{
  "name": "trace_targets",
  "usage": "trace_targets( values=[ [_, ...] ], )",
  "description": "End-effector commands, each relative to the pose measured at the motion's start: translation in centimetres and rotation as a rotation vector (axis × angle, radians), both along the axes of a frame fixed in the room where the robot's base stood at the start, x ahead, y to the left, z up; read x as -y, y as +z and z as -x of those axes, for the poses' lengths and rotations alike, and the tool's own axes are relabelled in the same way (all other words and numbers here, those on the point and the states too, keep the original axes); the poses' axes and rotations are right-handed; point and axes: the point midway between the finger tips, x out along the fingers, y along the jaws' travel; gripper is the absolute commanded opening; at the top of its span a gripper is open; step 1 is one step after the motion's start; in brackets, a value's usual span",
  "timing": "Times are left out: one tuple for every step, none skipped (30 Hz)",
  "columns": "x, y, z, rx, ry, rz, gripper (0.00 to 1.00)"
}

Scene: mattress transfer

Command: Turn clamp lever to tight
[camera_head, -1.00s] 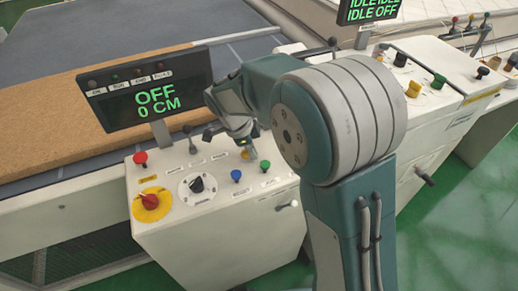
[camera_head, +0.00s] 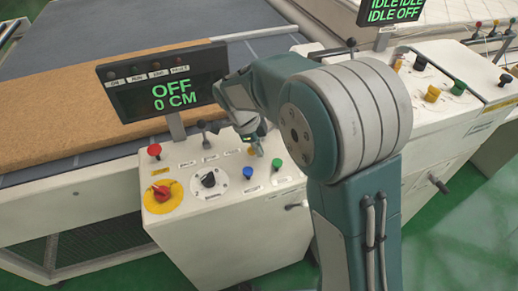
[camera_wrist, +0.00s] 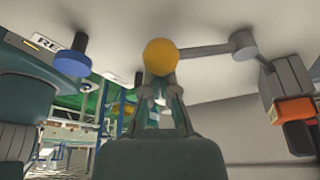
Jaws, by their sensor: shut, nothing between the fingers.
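In the wrist view, a yellow ball (camera_wrist: 160,55) sits at the end of a grey arm (camera_wrist: 210,50) that runs to a round pivot on the pale panel. It looks like the clamp lever, but no label on it is readable. My gripper (camera_wrist: 160,88) is shut and empty, with its fingertips just at the ball; I cannot tell whether they touch it. In the head view, my gripper (camera_head: 258,149) points down at the console (camera_head: 220,228), behind the blue knob and left of my arm. My arm and gripper mostly hide the lever there.
The console carries a red button (camera_head: 154,151), a red knob on a yellow disc (camera_head: 162,196), a black dial (camera_head: 208,180), a blue knob (camera_head: 247,173) and a green knob (camera_head: 277,164). A display (camera_head: 163,85) reading OFF, 0 CM stands close left of my arm.

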Motion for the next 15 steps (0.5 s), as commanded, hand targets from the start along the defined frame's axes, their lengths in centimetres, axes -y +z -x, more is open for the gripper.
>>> trace_targets(
  values=[
    [-0.1,0.0,0.0,0.001,0.001,-0.002,0.0],
    [-0.1,0.0,0.0,0.002,0.002,-0.002,0.0],
    [-0.1,0.1,0.0,0.002,0.002,-0.003,0.0],
    [-0.2,0.3,-0.1,0.002,0.002,-0.003,0.0],
    [-0.3,0.5,-0.1,0.003,0.002,-0.003,0.0],
    [-0.4,0.9,-0.2,0.006,0.002,-0.004,0.0],
    [-0.6,1.3,-0.2,0.006,0.002,-0.004,0.0],
    [-0.7,1.8,-0.2,0.006,0.002,-0.004,0.0],
    [-1.0,2.5,-0.3,0.007,0.002,-0.005,0.0],
    [-1.1,3.1,-0.3,0.007,0.002,-0.005,0.0],
    [-1.3,3.7,-0.3,0.007,0.002,-0.006,0.0],
    [-1.6,4.5,-0.4,0.008,0.002,-0.005,0.0],
    [-1.8,5.1,-0.4,0.007,0.002,-0.004,0.0],
    [-2.0,5.7,-0.5,0.007,0.002,-0.005,0.0],
    [-2.2,6.5,-0.5,0.005,0.002,-0.003,0.0]
  ],
)
